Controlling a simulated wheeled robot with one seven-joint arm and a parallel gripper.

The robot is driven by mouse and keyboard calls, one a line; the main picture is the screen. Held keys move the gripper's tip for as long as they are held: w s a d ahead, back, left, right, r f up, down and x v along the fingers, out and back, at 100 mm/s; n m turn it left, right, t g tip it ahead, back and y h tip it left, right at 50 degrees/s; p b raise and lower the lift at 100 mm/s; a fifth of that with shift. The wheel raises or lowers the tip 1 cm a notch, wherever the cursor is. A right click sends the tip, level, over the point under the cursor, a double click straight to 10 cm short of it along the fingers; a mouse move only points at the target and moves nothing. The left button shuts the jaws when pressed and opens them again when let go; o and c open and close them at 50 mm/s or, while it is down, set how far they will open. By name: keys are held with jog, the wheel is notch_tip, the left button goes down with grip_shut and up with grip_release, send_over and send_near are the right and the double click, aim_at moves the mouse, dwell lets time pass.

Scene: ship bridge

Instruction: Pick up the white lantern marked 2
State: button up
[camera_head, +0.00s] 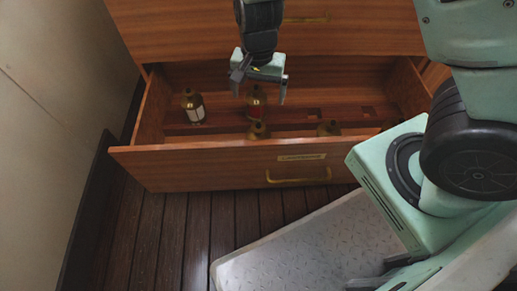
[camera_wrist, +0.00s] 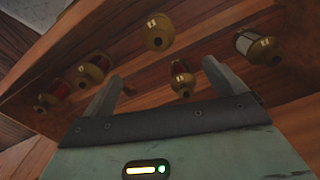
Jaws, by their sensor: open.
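A lantern with white glass and a brass cap (camera_head: 193,107) stands in the open drawer at its left side. In the wrist view a white-glass lantern (camera_wrist: 243,42) lies at the right, outside the fingers. Small pale marks show on the caps, but I cannot read a number for certain. My gripper (camera_head: 259,88) is open and empty above the drawer, to the right of the white lantern. In the wrist view my gripper (camera_wrist: 162,72) has a brass-capped lantern (camera_wrist: 182,80) showing between its fingers, close to the right one.
A red lantern (camera_head: 256,101) stands below my gripper. Brass tops of two more lanterns (camera_head: 258,131) (camera_head: 329,128) show behind the drawer front (camera_head: 220,162), their bodies hidden. Red lanterns (camera_wrist: 92,70) also show at left in the wrist view. A closed drawer (camera_head: 350,38) is above.

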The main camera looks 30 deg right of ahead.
aim_at(258, 125)
notch_tip(258, 125, down, 10)
jog(key=b, duration=0.5)
jog(key=shift+f+b, duration=0.2)
jog(key=shift+b, duration=0.2)
jog(key=f+b, duration=0.4)
jog(key=f, duration=0.1)
jog(key=shift+s+f+b, duration=0.15)
jog(key=shift+s+b, duration=0.15)
jog(key=shift+b, duration=0.05)
jog(key=shift+a, duration=0.1)
jog(key=c, duration=1.8)
